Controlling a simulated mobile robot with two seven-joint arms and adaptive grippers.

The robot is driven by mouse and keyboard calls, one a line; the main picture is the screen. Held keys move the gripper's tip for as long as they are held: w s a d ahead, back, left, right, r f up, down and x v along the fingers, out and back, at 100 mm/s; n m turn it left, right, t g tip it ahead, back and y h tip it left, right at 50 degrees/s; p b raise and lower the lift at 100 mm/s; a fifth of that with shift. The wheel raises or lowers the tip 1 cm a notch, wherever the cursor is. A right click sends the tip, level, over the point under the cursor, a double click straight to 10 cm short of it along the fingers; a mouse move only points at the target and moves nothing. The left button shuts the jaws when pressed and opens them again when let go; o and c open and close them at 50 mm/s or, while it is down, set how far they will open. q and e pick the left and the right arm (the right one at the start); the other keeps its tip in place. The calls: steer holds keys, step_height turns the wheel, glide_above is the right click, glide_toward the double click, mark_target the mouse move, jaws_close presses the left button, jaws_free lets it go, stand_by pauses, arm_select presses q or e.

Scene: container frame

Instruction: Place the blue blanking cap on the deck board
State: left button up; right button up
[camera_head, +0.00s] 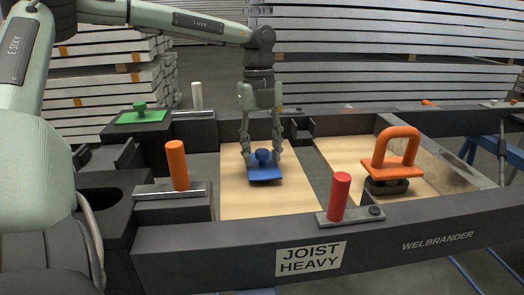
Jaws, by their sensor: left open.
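The blue blanking cap (264,172) is a flat square plate with a round knob on top. It rests on, or is just over, the pale wooden deck board (240,202) inside the dark frame. My left gripper (261,158) points down over the cap, with one finger on each side of the knob. Its fingers are open and spread wider than the knob. My right gripper is not in view.
An orange-handled tool (397,150) stands on a second board to the right. An orange peg (177,165) and a red peg (339,196) stand upright on the frame (430,232). A green knobbed cap (141,114) sits at the back left corner.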

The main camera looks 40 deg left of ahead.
arm_select(q)
step_height(320, 180, up, 12)
steer(key=a, duration=0.1)
steer(key=shift+w+p, duration=0.35)
steer(key=shift+p, duration=0.1)
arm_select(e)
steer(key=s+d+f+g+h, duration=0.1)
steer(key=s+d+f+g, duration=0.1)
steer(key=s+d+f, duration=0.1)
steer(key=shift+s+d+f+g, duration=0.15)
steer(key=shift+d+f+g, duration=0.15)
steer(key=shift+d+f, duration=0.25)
arm_select(q)
steer(key=shift+a, duration=0.1)
